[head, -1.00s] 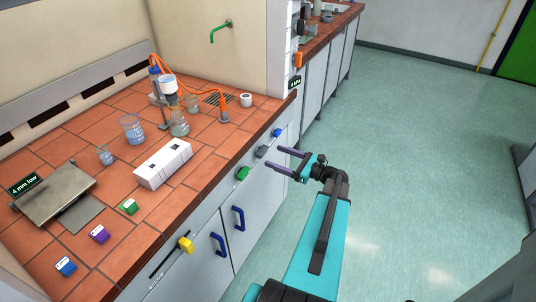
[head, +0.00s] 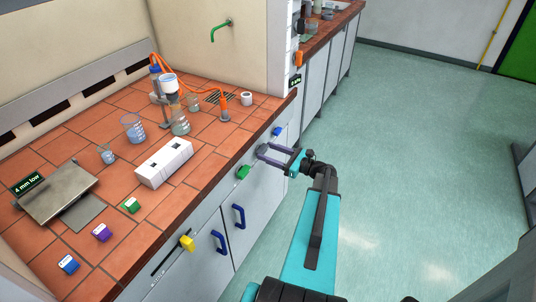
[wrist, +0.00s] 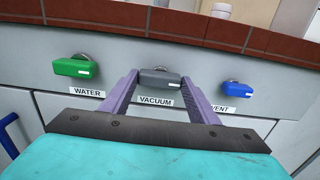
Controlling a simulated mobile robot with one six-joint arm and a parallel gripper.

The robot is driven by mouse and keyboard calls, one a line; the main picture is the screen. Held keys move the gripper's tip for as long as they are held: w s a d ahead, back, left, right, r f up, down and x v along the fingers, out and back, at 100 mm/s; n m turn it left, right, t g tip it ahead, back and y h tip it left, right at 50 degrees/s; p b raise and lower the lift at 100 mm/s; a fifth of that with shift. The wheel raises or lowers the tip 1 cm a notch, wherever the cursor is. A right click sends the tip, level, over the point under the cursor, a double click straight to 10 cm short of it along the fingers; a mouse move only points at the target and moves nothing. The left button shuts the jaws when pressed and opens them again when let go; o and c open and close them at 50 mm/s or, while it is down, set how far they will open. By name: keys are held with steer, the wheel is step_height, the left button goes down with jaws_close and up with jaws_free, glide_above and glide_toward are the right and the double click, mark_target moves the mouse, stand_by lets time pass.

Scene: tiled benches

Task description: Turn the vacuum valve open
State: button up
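The vacuum valve is a grey handle (wrist: 161,78) on the bench front, above the VACUUM label (wrist: 156,101) in the wrist view. It lies about level between a green and a blue handle. My gripper (wrist: 160,84) is at the valve, its two purple fingers reaching to either end of the grey handle. The fingers are spread wide; whether they touch it I cannot tell. In the head view my gripper (head: 264,150) reaches the bench front, and its fingers largely hide the grey handle.
The green WATER handle (wrist: 76,68) is left of the valve and the blue VENT handle (wrist: 237,89) right. A yellow handle (head: 187,243) and blue door pulls (head: 238,217) are further along the front. Glassware and an orange hose (head: 224,106) stand on the tiled bench. Open floor lies right.

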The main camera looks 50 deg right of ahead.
steer(key=shift+a, duration=0.6)
steer(key=shift+c, duration=0.3)
steer(key=shift+d+f, duration=0.1)
steer(key=shift+d, duration=0.25)
